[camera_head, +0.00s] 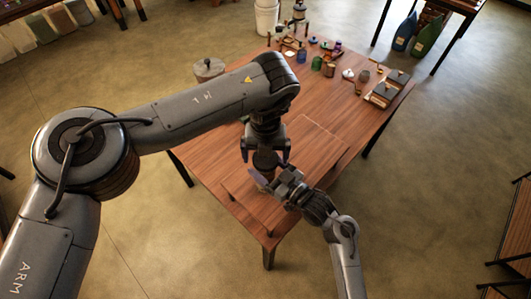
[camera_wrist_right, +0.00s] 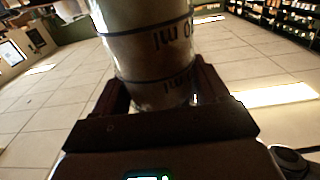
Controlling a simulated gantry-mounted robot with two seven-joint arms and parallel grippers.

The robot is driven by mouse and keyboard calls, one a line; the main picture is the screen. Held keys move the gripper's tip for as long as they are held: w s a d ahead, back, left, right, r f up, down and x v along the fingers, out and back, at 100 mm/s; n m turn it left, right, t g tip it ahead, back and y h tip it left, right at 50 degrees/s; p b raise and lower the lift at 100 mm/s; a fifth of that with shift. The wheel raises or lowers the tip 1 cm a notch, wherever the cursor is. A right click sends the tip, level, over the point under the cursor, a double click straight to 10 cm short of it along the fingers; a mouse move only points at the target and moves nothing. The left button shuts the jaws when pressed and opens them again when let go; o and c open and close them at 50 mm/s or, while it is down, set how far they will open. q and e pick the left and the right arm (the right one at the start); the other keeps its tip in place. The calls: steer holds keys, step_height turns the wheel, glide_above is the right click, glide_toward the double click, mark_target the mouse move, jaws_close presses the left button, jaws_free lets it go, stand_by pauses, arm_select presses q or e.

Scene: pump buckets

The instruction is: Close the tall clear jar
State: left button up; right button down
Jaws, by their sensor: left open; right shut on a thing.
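The tall clear jar (camera_wrist_right: 150,50) fills the upper middle of the right wrist view, with dark ring lines and "ml" marks on its wall. My right gripper (camera_wrist_right: 160,95) is shut on it, one finger on each side. In the head view my right gripper (camera_head: 270,182) is near the table's front part, and the jar there is mostly hidden. My left gripper (camera_head: 265,152) is open directly above, pointing down, its fingers on either side of a dark round piece (camera_head: 265,160). I cannot tell whether that piece is the lid or the jar's top, or whether it is seated.
The wooden table (camera_head: 335,115) holds several small bottles and jars towards the back. A lidded pot (camera_head: 208,69) stands at its left edge, and grey boxes (camera_head: 388,88) at its right. A raised board (camera_head: 310,150) lies near the grippers. The table's middle is clear.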

arm_select(q)
step_height(320, 180, up, 12)
stand_by(0.6)
arm_select(e)
jaws_free()
steer(key=shift+d, duration=0.1)
arm_select(q)
steer(key=shift+f+b, duration=0.55)
steer(key=shift+f, duration=0.05)
arm_select(e)
steer(key=v, duration=1)
steer(key=shift+s+d, duration=0.2)
steer(key=shift+s, duration=0.05)
